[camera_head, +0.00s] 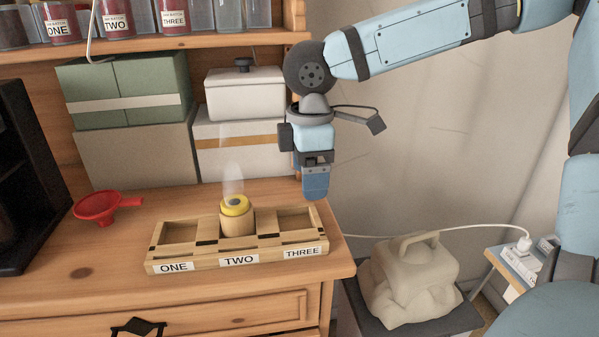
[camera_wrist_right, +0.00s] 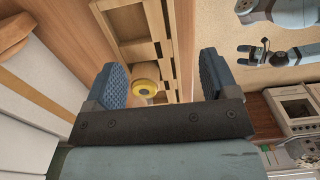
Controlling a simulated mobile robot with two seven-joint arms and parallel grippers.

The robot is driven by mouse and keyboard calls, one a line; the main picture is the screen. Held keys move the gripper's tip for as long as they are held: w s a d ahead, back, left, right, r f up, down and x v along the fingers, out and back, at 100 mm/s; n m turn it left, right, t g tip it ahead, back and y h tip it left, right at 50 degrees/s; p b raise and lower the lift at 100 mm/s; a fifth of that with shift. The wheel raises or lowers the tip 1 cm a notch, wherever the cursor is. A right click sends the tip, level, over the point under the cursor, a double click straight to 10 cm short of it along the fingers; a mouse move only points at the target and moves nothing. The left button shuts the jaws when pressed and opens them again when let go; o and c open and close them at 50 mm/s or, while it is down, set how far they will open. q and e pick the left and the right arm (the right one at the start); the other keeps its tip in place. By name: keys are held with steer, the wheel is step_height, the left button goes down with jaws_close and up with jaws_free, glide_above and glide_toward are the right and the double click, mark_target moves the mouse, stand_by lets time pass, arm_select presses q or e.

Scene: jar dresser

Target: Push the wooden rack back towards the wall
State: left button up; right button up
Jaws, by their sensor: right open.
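The wooden rack (camera_head: 206,262) lies near the front edge of the dresser top, labelled ONE, TWO and THREE. A gap of bare wood separates it from the boxes behind. A wooden jar with a yellow ring (camera_head: 236,207) stands upright in compartment TWO; ONE and THREE look empty. My right gripper (camera_head: 316,190) is open and empty, pointing down above the rack's right rear end, apart from it. In the right wrist view the rack (camera_wrist_right: 164,28) and jar (camera_wrist_right: 146,87) show beyond the open fingers. My left gripper (camera_wrist_right: 248,53) shows small there; its jaws are unclear.
Boxes, one green (camera_head: 125,88), and a white lidded container (camera_head: 245,95) stand behind the rack. A red funnel (camera_head: 100,206) lies to its left, beside a black appliance (camera_head: 25,180). A shelf with labelled jars (camera_head: 115,20) hangs above.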

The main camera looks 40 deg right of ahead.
mark_target(308, 237)
step_height(308, 237, down, 13)
steer(key=shift+r+b, duration=0.15)
steer(key=shift+b, duration=1.05)
steer(key=shift+f, duration=0.55)
steer(key=shift+c, duration=0.3)
jaws_close()
